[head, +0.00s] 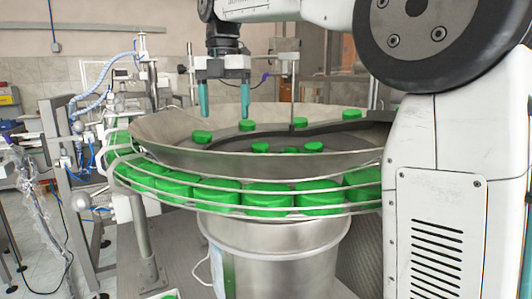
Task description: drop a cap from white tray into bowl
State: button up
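The bowl (180,150) is a wide, shallow metal feeder bowl in the middle of the head view. Several green caps lie in it, one of them a cap (201,137) near the left side. My gripper (224,117) points down over the back left part of the bowl. Its two teal fingers are wide apart, with nothing visible between them. At the bottom edge, a small piece of a white surface (154,297), perhaps the white tray, shows with a bit of a green cap (170,297) on it. The rest is cut off.
A metal rail track (220,183) with a row of green caps curves around the bowl's outside. A metal drum (275,245) stands below. Machine frames and hoses (95,100) stand at left. A thin upright rod (294,80) rises behind the bowl. My arm covers the right side.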

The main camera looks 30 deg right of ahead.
notch_tip(320, 180, up, 8)
dwell(0.5)
jog(key=shift+f, duration=0.1)
